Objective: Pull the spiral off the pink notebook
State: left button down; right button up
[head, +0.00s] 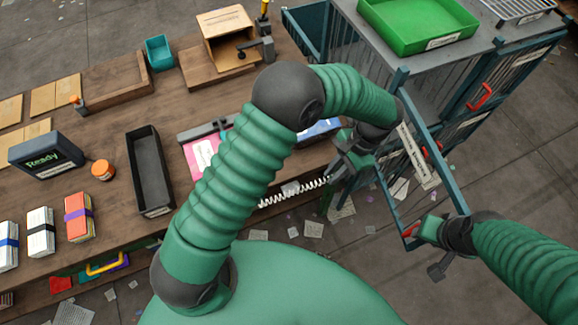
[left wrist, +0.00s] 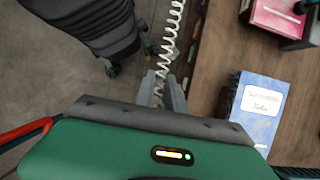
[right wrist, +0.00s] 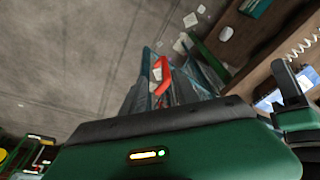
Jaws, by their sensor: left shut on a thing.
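The pink notebook (head: 203,154) lies on the wooden table, held under a dark clamp bar (head: 205,131). My left arm hides part of it. It also shows in the left wrist view (left wrist: 277,18). My left gripper (head: 342,174) is shut on one end of the white spiral (head: 295,192), which stretches left along the table's front edge. The spiral also shows between the fingers and beyond in the left wrist view (left wrist: 171,45). Its far end is hidden behind my arm, so I cannot tell whether it still joins the notebook. My right gripper (head: 424,232) is by a red handle (right wrist: 161,75); its grip is unclear.
A blue notebook (left wrist: 258,107) lies near my left gripper. A blue-green cage (head: 405,80) with a green bin (head: 415,20) stands right. Paper scraps litter the floor.

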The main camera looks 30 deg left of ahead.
pick_arm(q)
notch_tip(320, 180, up, 6)
jog(key=s+d+p, duration=0.2)
jog(key=p, duration=0.2)
jog(key=shift+f+p, duration=0.2)
jog(key=shift+p, duration=0.15)
jog(key=shift+w, duration=0.1)
